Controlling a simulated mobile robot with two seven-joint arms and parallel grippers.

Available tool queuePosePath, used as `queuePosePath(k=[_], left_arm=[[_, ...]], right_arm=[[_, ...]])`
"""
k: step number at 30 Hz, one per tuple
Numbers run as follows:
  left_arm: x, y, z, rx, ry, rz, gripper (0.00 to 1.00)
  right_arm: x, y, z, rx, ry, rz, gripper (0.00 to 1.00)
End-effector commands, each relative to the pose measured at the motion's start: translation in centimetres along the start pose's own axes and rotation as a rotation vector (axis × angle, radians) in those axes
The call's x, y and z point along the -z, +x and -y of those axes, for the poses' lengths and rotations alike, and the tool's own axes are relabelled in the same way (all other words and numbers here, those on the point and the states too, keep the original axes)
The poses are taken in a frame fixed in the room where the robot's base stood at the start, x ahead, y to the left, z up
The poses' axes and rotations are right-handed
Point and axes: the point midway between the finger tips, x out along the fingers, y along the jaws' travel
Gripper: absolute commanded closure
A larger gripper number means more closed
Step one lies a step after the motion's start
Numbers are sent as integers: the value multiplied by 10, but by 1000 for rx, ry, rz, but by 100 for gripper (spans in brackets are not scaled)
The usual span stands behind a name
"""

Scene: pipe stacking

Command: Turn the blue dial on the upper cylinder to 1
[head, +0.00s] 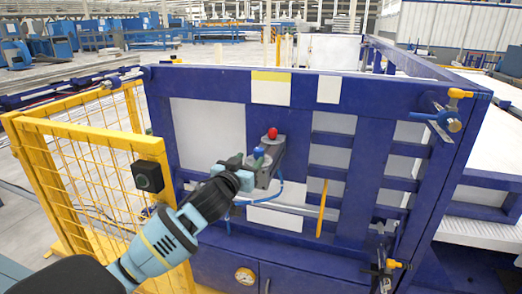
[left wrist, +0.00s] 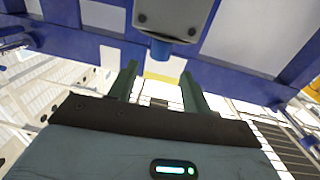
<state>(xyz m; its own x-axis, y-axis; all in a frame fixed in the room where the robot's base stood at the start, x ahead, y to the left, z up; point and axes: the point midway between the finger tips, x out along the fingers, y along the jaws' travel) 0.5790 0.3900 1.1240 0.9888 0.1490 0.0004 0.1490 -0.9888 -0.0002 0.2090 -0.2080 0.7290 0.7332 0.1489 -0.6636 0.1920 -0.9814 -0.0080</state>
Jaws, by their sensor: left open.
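A blue knob (head: 258,153) sits on a grey fixture (head: 268,168) on the blue panel, below and left of a red knob (head: 272,133). In the left wrist view, a short blue cylinder (left wrist: 160,50) sticks out of a grey block (left wrist: 172,18). My left gripper (head: 240,168) is open beside the fixture, just left of the blue knob. In the left wrist view, its spread fingers (left wrist: 160,70) have the blue cylinder just beyond their tips, roughly in line with the gap. I see no number marks. My right gripper is not in view.
A yellow mesh fence (head: 95,150) stands left of the blue panel (head: 210,85). A small black box (head: 148,177) is at its edge. A blue hose (head: 280,190) hangs below the fixture. Orange-handled valves, upper (head: 454,94) and lower (head: 394,264), are at the right.

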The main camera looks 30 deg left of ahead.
Motion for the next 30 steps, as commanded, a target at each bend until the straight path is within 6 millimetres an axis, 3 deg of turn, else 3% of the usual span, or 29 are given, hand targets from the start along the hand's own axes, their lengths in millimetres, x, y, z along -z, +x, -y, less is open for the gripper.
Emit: queuePosePath(k=[15, 30], left_arm=[[2, 61, 0, 0, -1, -2, 51], [0, 75, -1, -1, 0, 0, 51]], right_arm=[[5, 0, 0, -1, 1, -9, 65], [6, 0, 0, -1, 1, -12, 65]])
